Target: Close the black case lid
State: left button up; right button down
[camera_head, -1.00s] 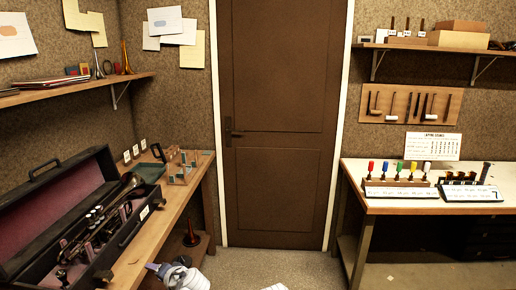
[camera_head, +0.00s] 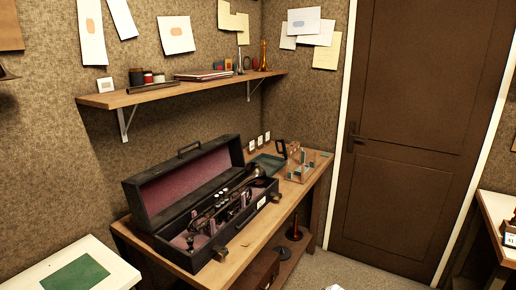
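The black case (camera_head: 258,208) stands open on the wooden bench against the left wall. Its lid (camera_head: 186,182) is raised and leans back toward the wall, with a dark handle on its top edge. The lid's inside is lined in dark pink. A dark trumpet (camera_head: 226,204) with pale valve tops lies in the case's lower half. Neither of my grippers shows in the head view now, so whether they are open or shut is hidden.
A teal tray (camera_head: 268,164) and a small wooden rack (camera_head: 300,166) stand right of the case. A wall shelf (camera_head: 200,86) hangs above it. A white table with a green mat (camera_head: 76,276) is at lower left. Grey floor is clear before the door (camera_head: 408,150).

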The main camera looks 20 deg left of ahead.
aim_at(157, 195)
jog(key=u, duration=1.4)
jog(key=i+j+u, duration=0.2)
jog(key=j+u, duration=0.2)
jog(key=i+j+u, duration=0.35)
jog(key=k+j, duration=0.05)
jog(key=j, duration=0.1)
